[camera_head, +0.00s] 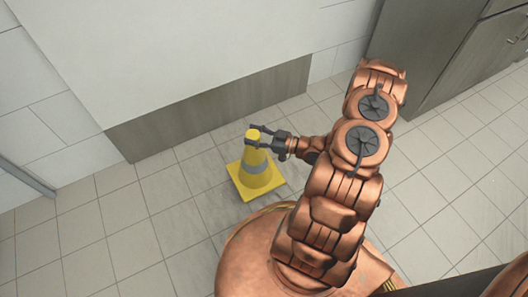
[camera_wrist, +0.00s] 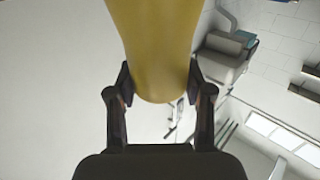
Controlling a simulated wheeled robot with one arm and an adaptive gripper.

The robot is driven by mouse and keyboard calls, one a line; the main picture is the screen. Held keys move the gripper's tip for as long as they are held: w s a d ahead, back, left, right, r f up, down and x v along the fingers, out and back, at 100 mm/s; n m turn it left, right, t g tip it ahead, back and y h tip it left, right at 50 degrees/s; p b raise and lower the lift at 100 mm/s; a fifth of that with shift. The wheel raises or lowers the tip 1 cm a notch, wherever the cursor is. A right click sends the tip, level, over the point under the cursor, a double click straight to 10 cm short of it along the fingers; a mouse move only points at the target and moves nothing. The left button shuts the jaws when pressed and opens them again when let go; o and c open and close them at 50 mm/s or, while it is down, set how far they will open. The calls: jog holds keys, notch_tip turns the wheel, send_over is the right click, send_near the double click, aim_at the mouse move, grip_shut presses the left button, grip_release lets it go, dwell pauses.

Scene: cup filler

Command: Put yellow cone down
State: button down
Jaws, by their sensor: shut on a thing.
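A yellow cone (camera_head: 255,172) with a grey band and a square yellow base shows upright in the head view, over the tiled floor in front of the wall. I cannot tell for sure whether its base touches the floor. My gripper (camera_head: 262,139) is at the top of the cone, reaching it from the right. In the wrist view the cone's tip (camera_wrist: 160,60) fills the space between the two black fingers of my gripper (camera_wrist: 160,85), which are shut on it from both sides. The cone's base is out of the wrist view.
A white wall with a grey-brown baseboard panel (camera_head: 210,108) stands behind the cone. A dark cabinet (camera_head: 425,55) stands at the upper right. The tiled floor (camera_head: 110,232) left of the cone is clear.

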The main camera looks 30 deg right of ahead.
jog(key=shift+d+f, duration=0.15)
jog(key=shift+d, duration=0.05)
jog(key=w+d+f+b, duration=0.5)
jog(key=w+d+b, duration=0.2)
jog(key=w+d, duration=0.3)
jog(key=shift+d, duration=0.7)
jog(key=shift+r, duration=0.1)
jog(key=shift+c, duration=2.3)
grip_release()
